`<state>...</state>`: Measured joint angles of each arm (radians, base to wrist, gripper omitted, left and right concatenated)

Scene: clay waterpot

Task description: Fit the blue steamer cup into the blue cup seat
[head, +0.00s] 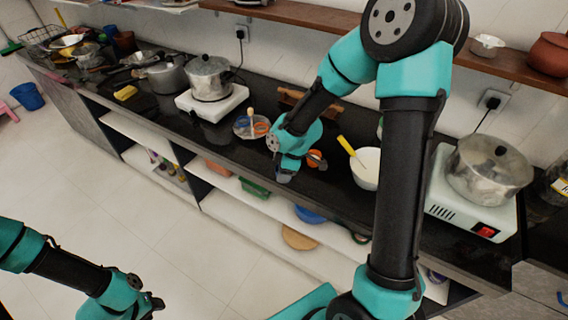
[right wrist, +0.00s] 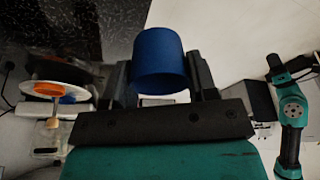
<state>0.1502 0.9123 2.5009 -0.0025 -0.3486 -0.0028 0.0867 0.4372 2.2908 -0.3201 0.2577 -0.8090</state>
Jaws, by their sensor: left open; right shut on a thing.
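The blue steamer cup (right wrist: 158,58) is between the fingers of my right gripper (right wrist: 160,80) in the right wrist view. My right gripper (head: 287,172) is shut on it over the counter's front edge in the head view. There the cup is mostly hidden by the gripper. A round pale tray (head: 240,131) with orange and blue parts lies on the counter, left of and behind this gripper, apart from it. A small patch of blue (right wrist: 76,94) shows there in the right wrist view; I cannot tell whether it is the cup seat. My left gripper (head: 152,304) is open, low over the floor.
On the dark counter (head: 225,150) stand a white bowl (head: 366,170) with a yellow-handled tool, a pot (head: 209,78) on a white cooker and another pot (head: 490,168) at right. An orange item (head: 316,158) lies beside my right gripper. Shelves with dishes lie below.

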